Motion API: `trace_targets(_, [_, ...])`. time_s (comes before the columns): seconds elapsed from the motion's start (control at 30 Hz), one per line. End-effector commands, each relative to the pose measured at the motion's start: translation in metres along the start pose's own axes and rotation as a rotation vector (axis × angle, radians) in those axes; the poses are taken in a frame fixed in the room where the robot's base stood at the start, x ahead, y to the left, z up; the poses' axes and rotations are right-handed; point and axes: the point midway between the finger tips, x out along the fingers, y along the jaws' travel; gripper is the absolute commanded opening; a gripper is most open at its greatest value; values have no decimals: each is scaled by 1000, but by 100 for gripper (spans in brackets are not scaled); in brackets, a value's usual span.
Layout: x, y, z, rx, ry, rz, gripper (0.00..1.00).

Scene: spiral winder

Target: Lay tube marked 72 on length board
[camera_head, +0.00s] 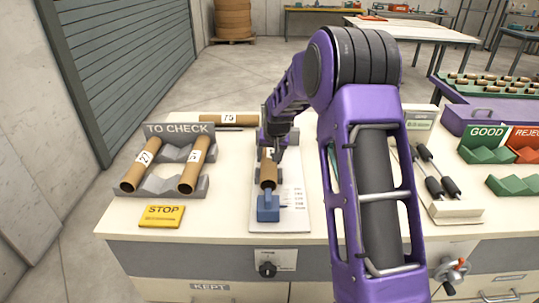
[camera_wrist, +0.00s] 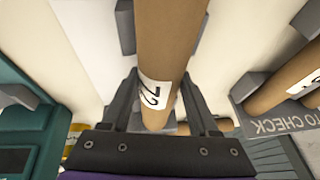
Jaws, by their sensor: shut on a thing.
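My gripper (camera_head: 272,146) is shut on a brown cardboard tube (camera_head: 268,172). In the wrist view, my gripper (camera_wrist: 156,100) has a finger on each side of the tube (camera_wrist: 172,35), whose white label appears to read 72. The tube lies lengthwise over the white length board (camera_head: 296,212), its near end close to a blue block (camera_head: 268,207) on the board. A grey support shows beside the tube in the wrist view. I cannot tell whether the tube rests on its supports or hangs just above. Its far end is hidden by my gripper.
A grey TO CHECK rack (camera_head: 160,187) at left holds two labelled tubes. Another labelled tube (camera_head: 228,120) lies behind the board. A yellow STOP sign (camera_head: 162,216) lies in front. Green GOOD (camera_head: 487,156) and red REJECT (camera_head: 525,155) holders stand right.

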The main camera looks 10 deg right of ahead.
Motion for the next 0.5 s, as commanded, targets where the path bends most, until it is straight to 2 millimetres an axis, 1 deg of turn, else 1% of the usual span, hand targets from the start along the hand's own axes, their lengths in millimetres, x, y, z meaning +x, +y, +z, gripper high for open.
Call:
trace_targets(0.03, [5,1,2,0,0,0,0])
trace_targets(0.1, [6,1,2,0,1,0,0])
trace_targets(0.37, [6,1,2,0,1,0,0])
trace_targets(0.4, [6,1,2,0,1,0,64])
trace_targets(0.47, [6,1,2,0,1,0,75])
trace_targets(0.5, [6,1,2,0,1,0,82])
